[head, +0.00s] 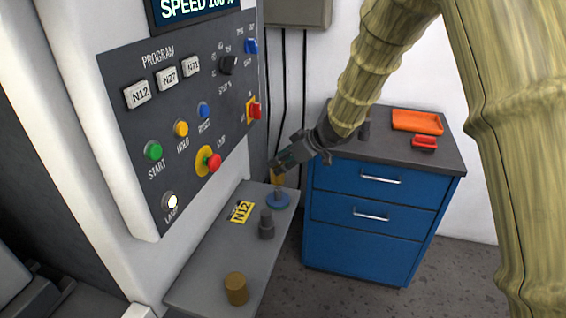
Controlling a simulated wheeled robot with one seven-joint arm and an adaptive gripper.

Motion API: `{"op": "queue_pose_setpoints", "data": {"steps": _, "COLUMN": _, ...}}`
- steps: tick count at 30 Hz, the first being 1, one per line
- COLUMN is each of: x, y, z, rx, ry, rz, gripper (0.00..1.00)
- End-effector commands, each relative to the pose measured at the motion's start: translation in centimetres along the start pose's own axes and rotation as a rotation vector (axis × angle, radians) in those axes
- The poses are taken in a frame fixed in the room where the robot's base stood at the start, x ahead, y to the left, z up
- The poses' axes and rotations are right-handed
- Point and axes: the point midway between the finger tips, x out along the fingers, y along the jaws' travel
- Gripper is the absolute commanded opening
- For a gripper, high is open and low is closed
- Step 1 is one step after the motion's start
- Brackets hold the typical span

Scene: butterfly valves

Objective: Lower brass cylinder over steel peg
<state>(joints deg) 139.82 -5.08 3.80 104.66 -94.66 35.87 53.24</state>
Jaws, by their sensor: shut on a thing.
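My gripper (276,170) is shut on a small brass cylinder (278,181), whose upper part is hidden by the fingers. The cylinder is over a round blue base (278,201) at the far end of the grey bench. A short grey steel peg seems to stand on this base, just under the cylinder. I cannot tell whether the cylinder is around the peg or still apart from it. A dark grey stepped part (266,225) stands nearer on the bench. A second brass cylinder (236,288) stands upright at the near end.
The grey bench (215,262) runs along a control panel (185,120) with buttons and a lit lamp. A blue drawer cabinet (360,205) stands right, with an orange tray (417,122) and a red object (424,142) on top.

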Motion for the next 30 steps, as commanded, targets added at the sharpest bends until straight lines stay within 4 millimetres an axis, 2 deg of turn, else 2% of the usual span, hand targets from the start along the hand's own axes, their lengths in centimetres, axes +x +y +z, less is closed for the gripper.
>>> {"op": "queue_pose_setpoints", "data": {"steps": 30, "x": 2.3, "y": 0.0, "z": 2.2, "rx": 0.0, "ry": 0.002, "rz": 0.0, "gripper": 0.0}}
